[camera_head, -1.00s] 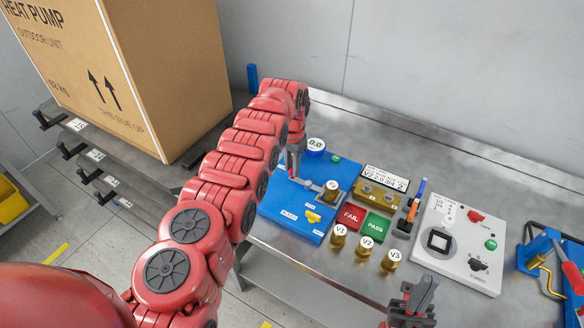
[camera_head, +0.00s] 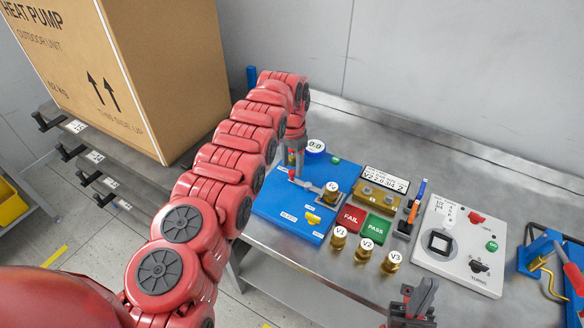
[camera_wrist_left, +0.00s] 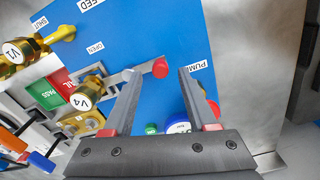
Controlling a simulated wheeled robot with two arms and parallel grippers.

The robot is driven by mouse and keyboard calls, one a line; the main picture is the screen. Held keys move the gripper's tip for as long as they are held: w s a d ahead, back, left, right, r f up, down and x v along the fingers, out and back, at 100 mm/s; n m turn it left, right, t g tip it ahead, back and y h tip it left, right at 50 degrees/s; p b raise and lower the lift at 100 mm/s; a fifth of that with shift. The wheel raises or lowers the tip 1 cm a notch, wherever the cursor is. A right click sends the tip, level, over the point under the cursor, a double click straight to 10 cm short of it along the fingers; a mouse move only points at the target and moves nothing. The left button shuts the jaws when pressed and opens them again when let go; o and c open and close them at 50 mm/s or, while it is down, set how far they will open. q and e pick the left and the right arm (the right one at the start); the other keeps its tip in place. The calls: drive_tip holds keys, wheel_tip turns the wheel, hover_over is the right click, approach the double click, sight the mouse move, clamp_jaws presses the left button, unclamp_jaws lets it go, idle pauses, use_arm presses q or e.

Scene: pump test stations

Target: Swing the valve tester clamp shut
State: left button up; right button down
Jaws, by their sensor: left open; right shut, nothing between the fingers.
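The valve tester is a blue board (camera_head: 272,205) on the bench. Its clamp is a grey bar (camera_head: 309,186) ending in a red knob (camera_head: 292,174). The bar runs to brass valve V4 (camera_head: 331,191), which also shows in the left wrist view (camera_wrist_left: 88,93). In that view the red knob (camera_wrist_left: 160,68) lies in the gap at the tips of my open left gripper (camera_wrist_left: 158,74), and the bar passes behind one finger. I cannot tell whether a finger touches it. My left gripper points down over the board in the head view. My right gripper (camera_head: 417,292) is shut and empty at the front.
Valves V1 (camera_head: 338,237), V2 (camera_head: 365,248) and V3 (camera_head: 391,262) stand in front of the red FAIL pad (camera_head: 351,217) and green PASS pad (camera_head: 379,228). A yellow handle (camera_head: 312,218) sits on the board. A white control panel (camera_head: 462,244) lies to the right.

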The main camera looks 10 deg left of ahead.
use_arm(q)
wheel_tip(320, 180, up, 16)
drive_tip(key=p, duration=0.5)
drive_tip(key=shift+f+p, duration=0.2)
drive_tip(key=shift+p, duration=0.1)
drive_tip(key=shift+w+f, duration=0.1)
